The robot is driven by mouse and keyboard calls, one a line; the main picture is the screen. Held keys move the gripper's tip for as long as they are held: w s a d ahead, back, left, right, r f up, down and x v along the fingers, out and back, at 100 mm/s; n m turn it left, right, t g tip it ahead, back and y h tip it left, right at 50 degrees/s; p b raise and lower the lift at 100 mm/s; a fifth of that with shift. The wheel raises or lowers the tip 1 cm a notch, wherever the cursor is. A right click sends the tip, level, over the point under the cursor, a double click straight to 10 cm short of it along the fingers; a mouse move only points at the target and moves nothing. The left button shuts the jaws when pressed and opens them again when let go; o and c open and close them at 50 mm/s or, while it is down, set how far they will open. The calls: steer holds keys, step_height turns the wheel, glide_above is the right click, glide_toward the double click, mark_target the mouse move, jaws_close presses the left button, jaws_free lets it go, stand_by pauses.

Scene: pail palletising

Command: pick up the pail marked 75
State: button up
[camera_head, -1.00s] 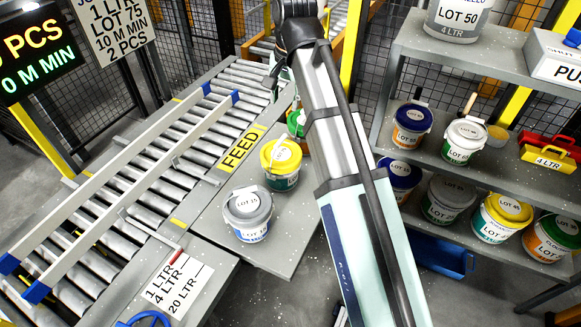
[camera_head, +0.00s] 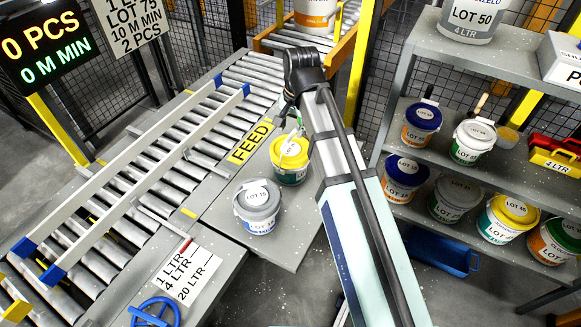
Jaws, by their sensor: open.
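A grey-lidded pail (camera_head: 257,207) stands upright at the front of the grey feed table; its small lot number may be 15 or 75, I cannot tell. A yellow-lidded pail (camera_head: 290,160) with a green lower band stands just behind it, its number unreadable. My arm reaches up the middle of the view. My gripper (camera_head: 284,104) shows only as a dark part under the wrist, above and behind the yellow-lidded pail and apart from the grey-lidded one. It is open; its fingertips are mostly hidden. No pail in it shows.
A roller conveyor (camera_head: 150,190) with rails runs along the left. A shelf rack (camera_head: 395,140) with several lidded pails stands at the right. A large pail (camera_head: 315,14) stands on the rear conveyor. A blue handwheel (camera_head: 155,312) is at the front. Signs hang upper left.

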mark_target(291, 135)
steer(key=shift+w+a+f+p, duration=0.15)
steer(key=shift+f+p, duration=0.15)
steer(key=shift+f, duration=0.55)
steer(key=shift+w+f+p, duration=0.2)
steer(key=shift+f+p, duration=0.1)
steer(key=shift+f, duration=0.55)
steer(key=shift+w+a+f+p, duration=0.15)
steer(key=shift+f+p, duration=0.15)
steer(key=shift+f, duration=0.55)
jaws_close()
